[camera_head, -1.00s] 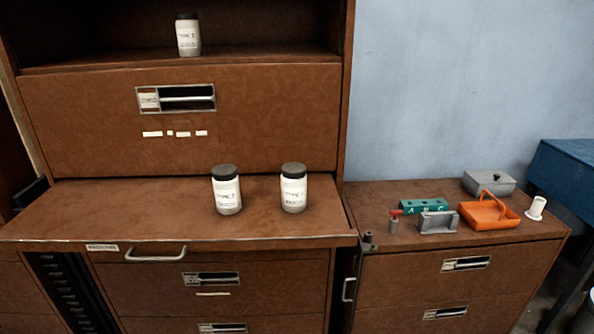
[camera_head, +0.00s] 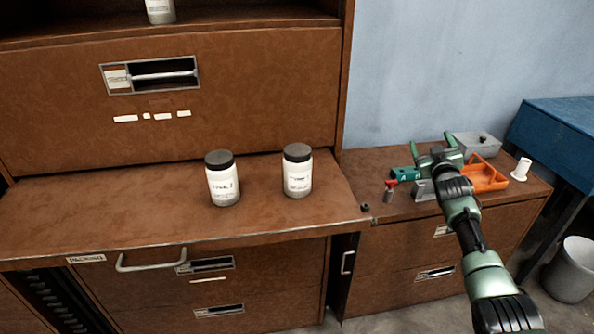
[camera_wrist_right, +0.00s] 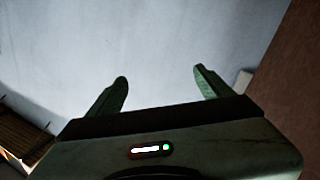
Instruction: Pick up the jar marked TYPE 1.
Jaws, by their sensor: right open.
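Two white jars with dark lids stand upright on the brown cabinet ledge, a left jar (camera_head: 223,184) and a right jar (camera_head: 298,175). A third jar (camera_head: 160,10) stands on the shelf above, its top cut off by the picture edge. All have printed labels, but the type numbers are too small to read surely. My right gripper (camera_head: 436,147) is open and empty, above the low cabinet to the right of the jars and well apart from them. In the right wrist view its spread fingers (camera_wrist_right: 160,76) face a pale wall. My left gripper is not in view.
The low cabinet (camera_head: 385,155) holds a green block (camera_head: 402,174), a red-topped tool (camera_head: 389,190), an orange carrier (camera_head: 487,177), a grey lidded box (camera_head: 472,144) and a white spool (camera_head: 521,168). A blue table (camera_head: 565,125) and grey bin (camera_head: 573,270) stand at right. The ledge around the jars is clear.

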